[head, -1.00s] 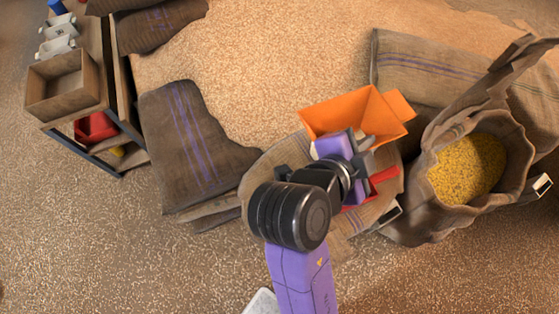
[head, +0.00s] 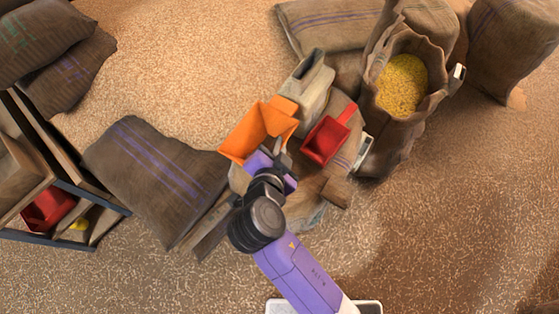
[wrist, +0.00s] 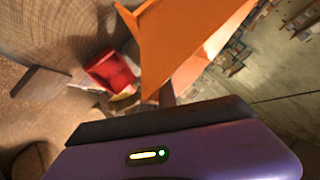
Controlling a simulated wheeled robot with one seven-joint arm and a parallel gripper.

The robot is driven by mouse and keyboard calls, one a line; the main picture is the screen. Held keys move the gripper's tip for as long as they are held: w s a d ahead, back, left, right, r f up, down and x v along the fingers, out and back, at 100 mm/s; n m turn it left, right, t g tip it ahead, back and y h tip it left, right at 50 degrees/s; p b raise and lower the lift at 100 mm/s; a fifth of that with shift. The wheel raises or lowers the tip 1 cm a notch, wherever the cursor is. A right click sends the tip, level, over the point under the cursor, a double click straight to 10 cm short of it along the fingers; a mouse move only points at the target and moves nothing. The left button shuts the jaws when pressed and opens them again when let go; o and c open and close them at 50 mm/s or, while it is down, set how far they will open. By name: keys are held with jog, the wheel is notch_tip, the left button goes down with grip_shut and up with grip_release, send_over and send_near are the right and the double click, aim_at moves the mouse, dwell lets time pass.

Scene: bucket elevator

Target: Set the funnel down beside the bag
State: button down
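The orange funnel (head: 247,137), a square hopper shape, is held at the end of my arm, with its side at my gripper (head: 279,160). In the wrist view the funnel (wrist: 185,40) looms large just beyond the purple gripper body. My fingers are mostly hidden, but the funnel stays with them, so they look shut on it. The open bag (head: 385,128) of yellow grain (head: 402,85) stands upright to the right, apart from the funnel. The funnel is over the clutter left of the bag.
A red scoop (head: 324,140) and a grey-beige container (head: 308,82) are between funnel and bag. A flat sack (head: 160,175) lies to the left, by a shelf (head: 75,188). Full sacks stand behind. Open floor (head: 190,65) lies at the upper left.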

notch_tip(320, 180, down, 11)
jog(key=shift+f, duration=0.2)
dwell(0.3)
jog(key=shift+f, duration=0.15)
jog(key=c, duration=1.7)
grip_release()
jog(key=b+v, duration=0.2)
jog(key=v, duration=1)
